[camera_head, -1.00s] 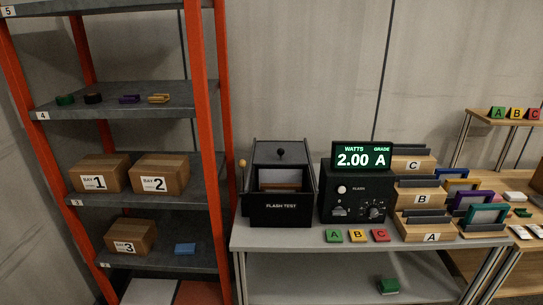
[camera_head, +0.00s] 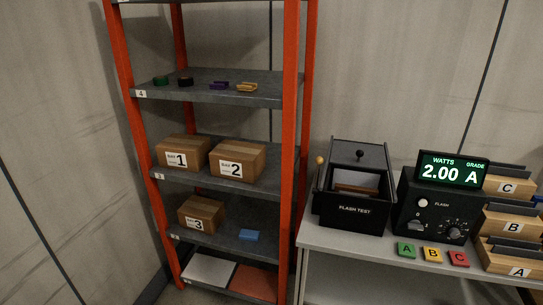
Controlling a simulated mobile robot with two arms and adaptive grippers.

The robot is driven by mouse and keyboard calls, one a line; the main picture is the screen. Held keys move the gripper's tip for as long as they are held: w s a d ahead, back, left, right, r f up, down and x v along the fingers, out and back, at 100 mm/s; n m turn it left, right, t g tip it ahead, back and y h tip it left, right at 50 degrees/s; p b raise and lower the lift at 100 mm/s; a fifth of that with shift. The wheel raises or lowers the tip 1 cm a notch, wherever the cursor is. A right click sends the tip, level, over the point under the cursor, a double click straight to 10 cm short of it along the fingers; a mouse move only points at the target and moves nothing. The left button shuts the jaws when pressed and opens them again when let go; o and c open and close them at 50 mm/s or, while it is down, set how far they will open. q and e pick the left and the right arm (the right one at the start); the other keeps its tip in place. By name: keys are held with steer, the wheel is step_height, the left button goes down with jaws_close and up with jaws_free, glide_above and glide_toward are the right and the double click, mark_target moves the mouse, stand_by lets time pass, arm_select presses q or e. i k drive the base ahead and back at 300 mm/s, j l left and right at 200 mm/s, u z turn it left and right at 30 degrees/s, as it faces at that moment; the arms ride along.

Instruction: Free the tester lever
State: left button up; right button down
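The flash tester (camera_head: 354,190) is a black box labelled FLASH TEST on the grey bench, right of the shelf rack. Its lid is raised, with a small black knob on it, and something brown and pale shows inside. The tester lever (camera_head: 319,163) stands at the tester's left side, a thin arm with a tan ball at its top end. The lever's lower part is hard to make out, and I cannot tell what holds it. Neither of my grippers shows in the head view.
An orange rack (camera_head: 292,130) stands close left of the tester, with several boxes and small parts. A blue block (camera_head: 249,235) lies on its lower shelf. Right of the tester is a control unit (camera_head: 437,208) reading 2.00 A. Green, yellow and red tags (camera_head: 432,254) lie before it.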

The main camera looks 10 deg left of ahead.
mark_target(319, 161)
steer(key=i+l, duration=0.2)
steer(key=l, duration=0.15)
steer(key=i+l+u, duration=0.1)
steer(key=l, duration=0.25)
steer(key=i+l+u, duration=0.1)
steer(key=i+l, duration=0.3)
steer(key=l, duration=0.3)
steer(key=i+l+u, duration=0.1)
steer(key=l, duration=0.3)
steer(key=i+l, duration=0.2)
steer(key=l, duration=0.15)
steer(key=i+l+u, duration=0.1)
steer(key=l, duration=0.3)
steer(key=i+l, duration=0.2)
steer(key=l, duration=0.2)
steer(key=j+u, duration=0.05)
